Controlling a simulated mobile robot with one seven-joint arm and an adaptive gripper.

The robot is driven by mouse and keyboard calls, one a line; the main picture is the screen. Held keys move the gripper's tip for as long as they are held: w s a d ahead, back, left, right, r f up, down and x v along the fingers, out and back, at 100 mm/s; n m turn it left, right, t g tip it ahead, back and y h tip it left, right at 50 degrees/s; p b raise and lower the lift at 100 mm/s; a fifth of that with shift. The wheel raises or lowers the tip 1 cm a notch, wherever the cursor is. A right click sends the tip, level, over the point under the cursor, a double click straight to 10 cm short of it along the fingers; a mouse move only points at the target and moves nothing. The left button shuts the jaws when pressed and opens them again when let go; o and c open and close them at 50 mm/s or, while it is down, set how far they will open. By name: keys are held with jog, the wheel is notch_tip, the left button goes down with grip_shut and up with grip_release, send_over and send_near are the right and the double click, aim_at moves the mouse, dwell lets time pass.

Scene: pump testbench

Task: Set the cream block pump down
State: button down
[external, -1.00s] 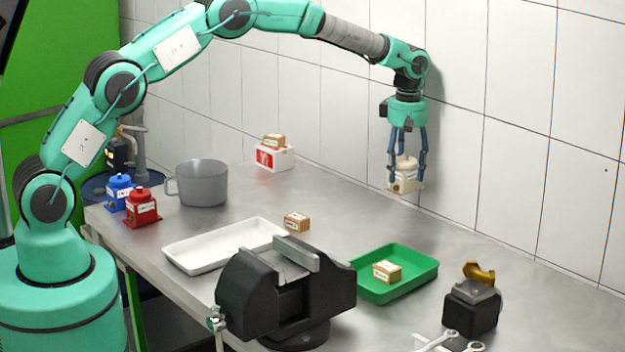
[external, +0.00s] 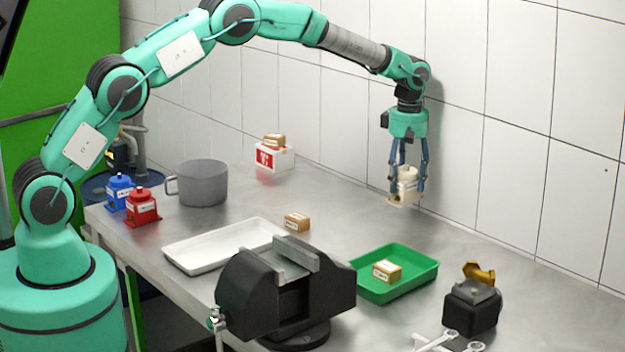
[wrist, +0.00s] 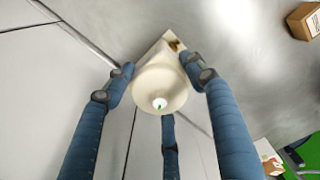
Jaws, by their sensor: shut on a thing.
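The cream block pump (external: 407,184) hangs upright in my gripper (external: 407,176) near the tiled back wall, at the right of the external view. In the wrist view the pump (wrist: 160,88) shows from above, with its round top and part of its base plate. The blue fingers of my gripper (wrist: 165,85) are shut around it. The pump appears low over the steel table (external: 340,215); I cannot tell whether its base touches the surface.
A green tray (external: 428,276) holding a small box (external: 387,271) lies in front of the pump. A black vise (external: 335,300), a white tray (external: 185,258), another small box (external: 297,222) and a grey pot (external: 203,183) stand left. The table around the pump looks clear.

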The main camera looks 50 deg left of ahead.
aim_at(405, 197)
jog(key=shift+f+b, duration=0.35)
jog(key=shift+f, duration=2.2)
jog(key=shift+f, duration=0.1)
jog(key=c, duration=0.7)
grip_release()
jog(key=shift+f, duration=0.1)
jog(key=shift+o, duration=0.2)
jog(key=shift+d+r+p, duration=0.1)
jog(key=shift+r+p, duration=0.45)
jog(key=shift+r, duration=3.3)
